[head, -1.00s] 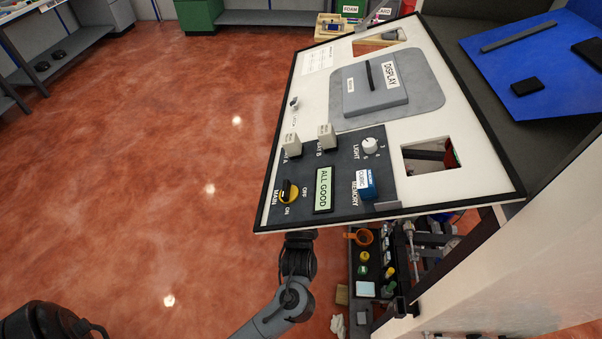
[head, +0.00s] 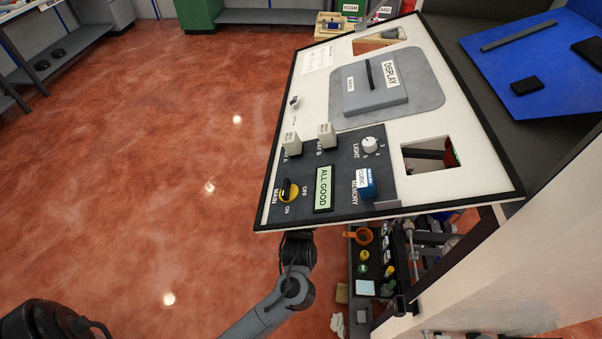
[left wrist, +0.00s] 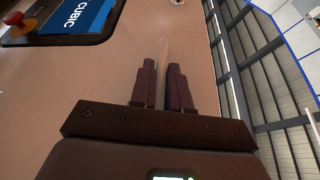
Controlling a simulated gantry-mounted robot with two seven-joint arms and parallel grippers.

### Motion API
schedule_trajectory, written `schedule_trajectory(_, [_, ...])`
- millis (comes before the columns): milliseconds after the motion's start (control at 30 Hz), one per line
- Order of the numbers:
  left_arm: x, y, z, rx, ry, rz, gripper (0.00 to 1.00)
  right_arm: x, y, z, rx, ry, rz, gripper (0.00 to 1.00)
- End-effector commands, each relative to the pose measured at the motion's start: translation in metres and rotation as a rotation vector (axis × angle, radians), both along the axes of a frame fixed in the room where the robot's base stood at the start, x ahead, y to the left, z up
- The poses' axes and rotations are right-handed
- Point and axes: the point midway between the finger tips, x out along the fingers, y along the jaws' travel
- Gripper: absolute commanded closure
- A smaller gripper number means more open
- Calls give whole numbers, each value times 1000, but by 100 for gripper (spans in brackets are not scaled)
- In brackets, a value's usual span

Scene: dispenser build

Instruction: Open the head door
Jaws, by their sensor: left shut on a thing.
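The head door (head: 432,115) is a large pale panel with a black rim, hinged out from the white machine body on the right. Its inner face carries a DISPLAY cover (head: 375,84), knobs, a MAIN switch and a blue MEMORY block. The left wrist view shows its outer face (left wrist: 70,95) with a blue CUBIC screen (left wrist: 84,15). My left gripper (left wrist: 164,82) is shut on a narrow pale strip at the door, probably a handle or edge. In the head view the door hides the fingers; only my arm shows below its front edge. My right gripper is out of view.
A blue sheet (head: 535,55) lies at upper right. Shelves stand along the back. The red-brown floor (head: 150,150) left of the door is clear.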

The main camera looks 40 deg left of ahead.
Motion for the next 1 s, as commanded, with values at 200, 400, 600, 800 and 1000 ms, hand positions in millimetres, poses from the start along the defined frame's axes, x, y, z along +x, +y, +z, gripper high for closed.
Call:
schedule_trajectory(200, [-1,1,6,6,4,1,100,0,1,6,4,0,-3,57])
schedule_trajectory(400, [-7,10,36,55,35,1,100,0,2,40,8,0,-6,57])
schedule_trajectory(600, [-14,19,66,117,77,3,100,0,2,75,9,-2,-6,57])
schedule_trajectory(800, [-18,24,85,165,108,1,100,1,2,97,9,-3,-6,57])
schedule_trajectory(1000, [-19,25,86,178,117,1,100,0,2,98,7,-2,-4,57])
